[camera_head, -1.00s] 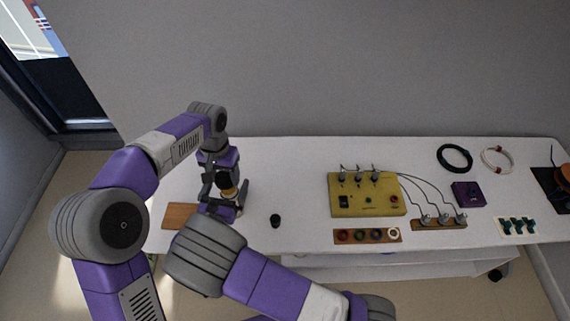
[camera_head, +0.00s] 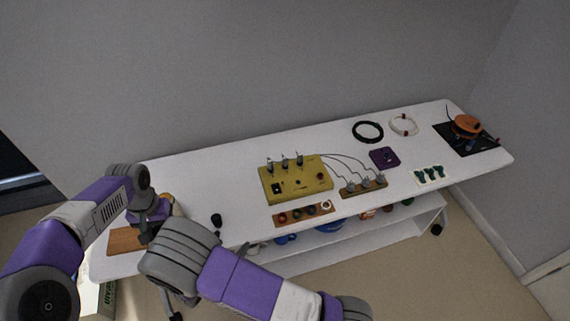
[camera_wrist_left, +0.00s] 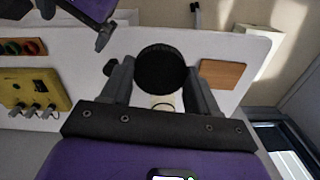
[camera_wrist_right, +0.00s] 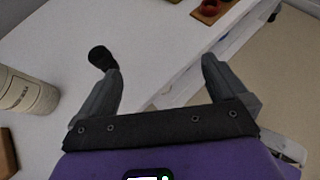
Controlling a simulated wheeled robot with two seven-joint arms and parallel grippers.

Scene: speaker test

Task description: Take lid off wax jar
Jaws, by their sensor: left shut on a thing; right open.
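The wax jar has a round black lid (camera_wrist_left: 162,68), which sits between the fingers of my left gripper (camera_wrist_left: 153,75) in the left wrist view. A little of the cream jar body (camera_wrist_left: 164,103) shows below it. The fingers are shut on the jar; I cannot tell whether they press on the lid or the body. In the right wrist view the cream, lettered jar (camera_wrist_right: 25,92) is at the left edge, its top out of frame. In the head view the jar is mostly hidden by my arms. My right gripper (camera_wrist_right: 160,68) is open and empty, beside the jar.
A small black knob-like object (camera_head: 217,220) stands on the white bench (camera_head: 215,165) near the jar. A wooden board (camera_head: 126,240) lies at the bench's left end. A yellow box (camera_head: 295,182) with cables stands mid-bench. A white box (camera_head: 97,300) is below the left end.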

